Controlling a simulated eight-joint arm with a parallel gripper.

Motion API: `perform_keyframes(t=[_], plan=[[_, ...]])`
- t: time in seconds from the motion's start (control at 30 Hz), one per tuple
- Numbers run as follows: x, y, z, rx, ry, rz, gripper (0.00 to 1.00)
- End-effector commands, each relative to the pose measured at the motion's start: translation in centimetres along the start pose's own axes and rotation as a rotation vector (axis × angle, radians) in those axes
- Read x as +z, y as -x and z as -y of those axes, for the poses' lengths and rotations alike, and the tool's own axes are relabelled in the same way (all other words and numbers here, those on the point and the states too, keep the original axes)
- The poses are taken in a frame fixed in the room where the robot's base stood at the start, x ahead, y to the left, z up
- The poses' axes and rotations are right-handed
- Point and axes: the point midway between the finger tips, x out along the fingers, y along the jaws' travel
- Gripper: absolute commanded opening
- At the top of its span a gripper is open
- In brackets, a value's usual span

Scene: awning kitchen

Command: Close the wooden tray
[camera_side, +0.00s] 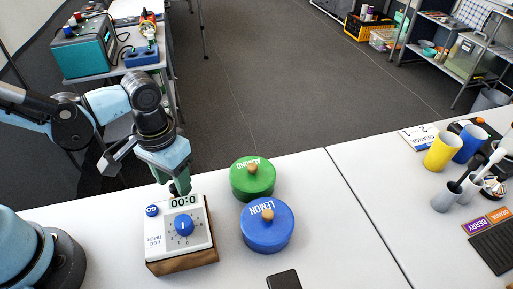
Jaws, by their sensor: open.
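A white egg timer (198,247) with a blue dial, a blue button and a display reading 0:00 stands on the near table. A brown wooden part, which looks like the wooden tray (184,263), shows along its lower front edge. I cannot tell how far the tray sticks out. My gripper (175,181) is open, pointing down at the back edge of the timer near its display. Its dark tip is close to the timer; whether it touches is unclear.
A green lidded tin (253,187) marked ALMOND and a blue lidded tin (266,235) marked LEMON stand just right of the timer. A dark flat object (284,280) lies at the front edge. Yellow (441,152) and blue cups stand far right. The middle right table is clear.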

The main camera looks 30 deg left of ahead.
Motion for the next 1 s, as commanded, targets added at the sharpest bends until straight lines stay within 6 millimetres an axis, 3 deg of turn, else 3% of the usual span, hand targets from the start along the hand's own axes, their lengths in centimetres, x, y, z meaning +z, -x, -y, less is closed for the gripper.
perform_keyframes(t=[0.43,1.0], plan=[[-5.2,0.0,5.5,-0.004,0.007,-0.001,0.48],[-5.0,8.0,5.2,-0.004,0.002,-0.001,0.48]])
